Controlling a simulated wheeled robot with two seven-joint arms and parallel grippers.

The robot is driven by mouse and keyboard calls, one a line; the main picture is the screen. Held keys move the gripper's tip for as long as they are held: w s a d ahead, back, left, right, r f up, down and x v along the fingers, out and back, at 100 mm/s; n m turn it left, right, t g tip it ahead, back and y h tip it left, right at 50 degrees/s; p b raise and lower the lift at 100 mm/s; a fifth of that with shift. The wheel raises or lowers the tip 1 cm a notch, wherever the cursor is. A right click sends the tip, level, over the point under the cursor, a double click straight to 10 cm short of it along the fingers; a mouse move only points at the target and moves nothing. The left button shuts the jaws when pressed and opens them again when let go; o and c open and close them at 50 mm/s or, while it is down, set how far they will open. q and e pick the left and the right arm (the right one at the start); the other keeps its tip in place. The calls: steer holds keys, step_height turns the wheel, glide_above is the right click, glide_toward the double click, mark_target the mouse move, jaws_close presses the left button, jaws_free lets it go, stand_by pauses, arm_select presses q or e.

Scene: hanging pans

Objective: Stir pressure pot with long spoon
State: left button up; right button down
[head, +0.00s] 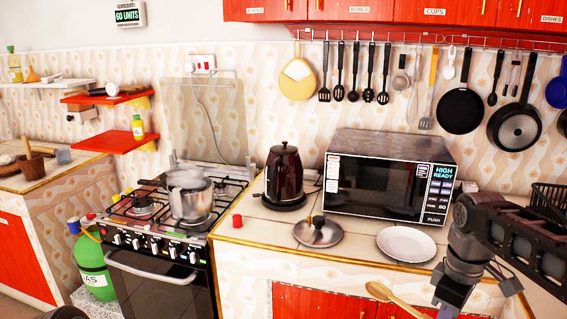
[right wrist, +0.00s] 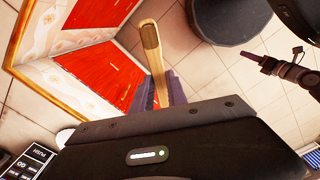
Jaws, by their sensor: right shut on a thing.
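The steel pressure pot (head: 190,204) stands without its lid on a stove burner, with something pale and hazy at its mouth. A lid with a dark knob (head: 318,232) lies on the counter. My right gripper (head: 445,297) is shut on the long wooden spoon (head: 388,294), in front of the counter and well right of the pot. In the right wrist view the spoon (right wrist: 156,62) sticks out between the fingers of the gripper (right wrist: 156,98). A dark arm, apparently my left with its gripper (right wrist: 268,64), shows small there; its finger opening is unclear.
The stove (head: 160,255) is left of the counter. A dark kettle (head: 285,178), a microwave (head: 385,178) and a white plate (head: 406,244) stand on the counter. Pans and utensils hang above. A green gas bottle (head: 92,265) stands left of the stove.

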steer(key=w+a+f+m, duration=0.8)
steer(key=w+a+f, duration=0.1)
steer(key=a+f, duration=0.4)
steer(key=shift+w+a, duration=0.15)
steer(key=shift+a, duration=0.15)
steer(key=shift+f, duration=0.1)
steer(key=s+f, duration=0.4)
steer(key=f, duration=1.1)
